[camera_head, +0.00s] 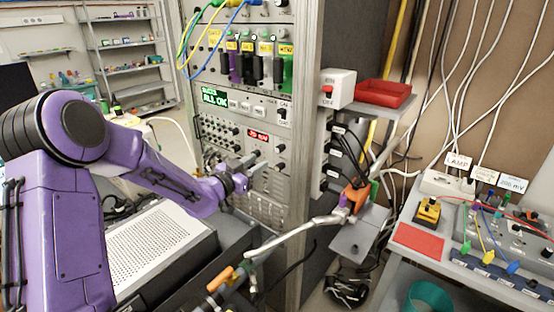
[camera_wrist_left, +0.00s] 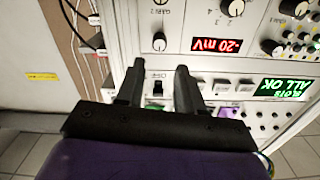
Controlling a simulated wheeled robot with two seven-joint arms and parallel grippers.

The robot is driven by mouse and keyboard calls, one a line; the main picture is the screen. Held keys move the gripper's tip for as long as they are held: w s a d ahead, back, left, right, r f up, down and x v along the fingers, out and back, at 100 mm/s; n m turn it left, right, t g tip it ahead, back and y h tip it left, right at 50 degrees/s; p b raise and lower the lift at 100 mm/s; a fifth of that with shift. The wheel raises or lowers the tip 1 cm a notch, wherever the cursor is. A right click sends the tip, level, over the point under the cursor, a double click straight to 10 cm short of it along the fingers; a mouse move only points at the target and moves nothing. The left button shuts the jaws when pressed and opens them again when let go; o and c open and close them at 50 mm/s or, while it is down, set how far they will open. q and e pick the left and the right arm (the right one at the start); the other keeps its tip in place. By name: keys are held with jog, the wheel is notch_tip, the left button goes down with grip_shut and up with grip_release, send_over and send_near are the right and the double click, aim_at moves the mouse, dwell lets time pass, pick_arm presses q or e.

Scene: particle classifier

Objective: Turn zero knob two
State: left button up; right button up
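My left gripper (camera_head: 246,162) is in front of the rack panel, near the red display (camera_head: 258,136). In the left wrist view its two dark fingers (camera_wrist_left: 158,72) are apart, with nothing between them. The picture there is upside down. A dark round knob (camera_wrist_left: 159,42) sits just beyond the fingertips, beside the red display reading -20 mV (camera_wrist_left: 217,45); it also shows in the head view (camera_head: 280,149). Another knob (camera_wrist_left: 232,6) is partly cut off. Small labels are hard to read, so I cannot confirm which is zero knob two. My right gripper does not show.
A black switch (camera_wrist_left: 157,88) sits on the panel between the fingers. A green ALL OK display (camera_head: 214,97) and several cables are above. A red tray (camera_head: 382,93) rests on a shelf right of the rack. A bench with wired devices (camera_head: 500,232) stands farther right.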

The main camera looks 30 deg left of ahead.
aim_at(277, 150)
pick_arm(q)
jog(key=w+p, duration=0.1)
jog(key=w, duration=0.2)
jog(key=w+p, duration=0.1)
jog(key=w, duration=0.2)
jog(key=w+p, duration=0.1)
jog(key=w, duration=0.2)
jog(key=shift+w+d+r, duration=0.15)
jog(key=shift+w+d, duration=0.1)
jog(key=shift+d, duration=0.15)
jog(key=shift+w, duration=0.4)
grip_shut()
